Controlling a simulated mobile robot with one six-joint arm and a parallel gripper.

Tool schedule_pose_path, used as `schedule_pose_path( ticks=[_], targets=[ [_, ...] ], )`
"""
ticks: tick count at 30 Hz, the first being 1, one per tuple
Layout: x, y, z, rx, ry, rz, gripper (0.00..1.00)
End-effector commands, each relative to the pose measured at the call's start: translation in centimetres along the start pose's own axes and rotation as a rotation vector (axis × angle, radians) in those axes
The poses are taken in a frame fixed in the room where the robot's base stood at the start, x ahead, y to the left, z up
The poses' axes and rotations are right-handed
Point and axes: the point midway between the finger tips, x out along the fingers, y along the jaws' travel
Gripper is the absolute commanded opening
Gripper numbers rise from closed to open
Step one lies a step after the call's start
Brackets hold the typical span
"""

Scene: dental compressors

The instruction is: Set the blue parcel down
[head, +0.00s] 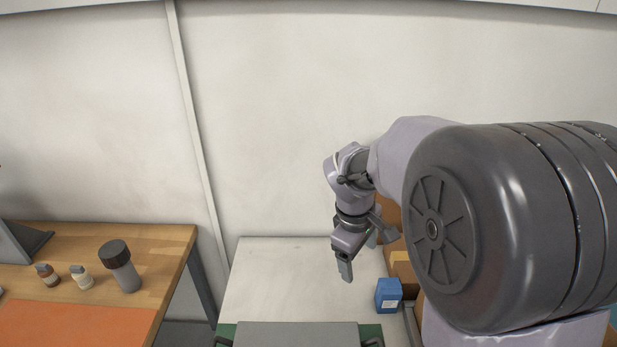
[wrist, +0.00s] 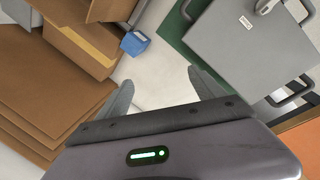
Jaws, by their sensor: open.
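The blue parcel (head: 388,295) is a small box with a white label. It rests on the pale table (head: 285,275), close to the cardboard boxes at its right. In the wrist view the blue parcel (wrist: 134,44) lies ahead of my gripper, left of the middle, apart from both fingers. My gripper (head: 366,254) hangs above the pale table, up and to the left of the parcel in the head view. In the wrist view my gripper (wrist: 160,85) has its fingers spread, with only bare pale tabletop between them.
Cardboard boxes (wrist: 80,38) stand beside the parcel. A grey case (wrist: 240,45) with handles lies on a green mat (wrist: 176,28). A wooden bench (head: 160,246) at the left holds a grey jar (head: 122,268), small bottles and an orange mat (head: 75,325).

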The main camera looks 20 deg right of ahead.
Motion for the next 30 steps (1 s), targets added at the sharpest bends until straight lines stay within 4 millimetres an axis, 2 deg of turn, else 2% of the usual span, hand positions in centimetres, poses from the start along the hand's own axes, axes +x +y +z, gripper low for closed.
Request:
schedule_pose_path(
  ticks=[1, 3, 6, 9, 14, 22, 25, 30],
  targets=[
    [0.8, 2.2, -0.4, -0.116, -0.06, -0.008, 0.78],
    [3.6, 4.7, -0.7, -0.292, -0.13, -0.017, 0.78],
    [7.5, 7.0, -0.6, -0.499, -0.207, -0.042, 0.78],
    [10.5, 8.1, -0.3, -0.643, -0.255, -0.067, 0.78],
    [13.8, 8.4, 0.4, -0.716, -0.278, -0.082, 0.78],
    [21.6, 8.4, 2.5, -0.714, -0.276, -0.082, 0.78],
    [23.3, 8.5, 3.0, -0.713, -0.276, -0.081, 0.78],
    [24.7, 8.5, 3.5, -0.712, -0.275, -0.081, 0.78]
  ],
)
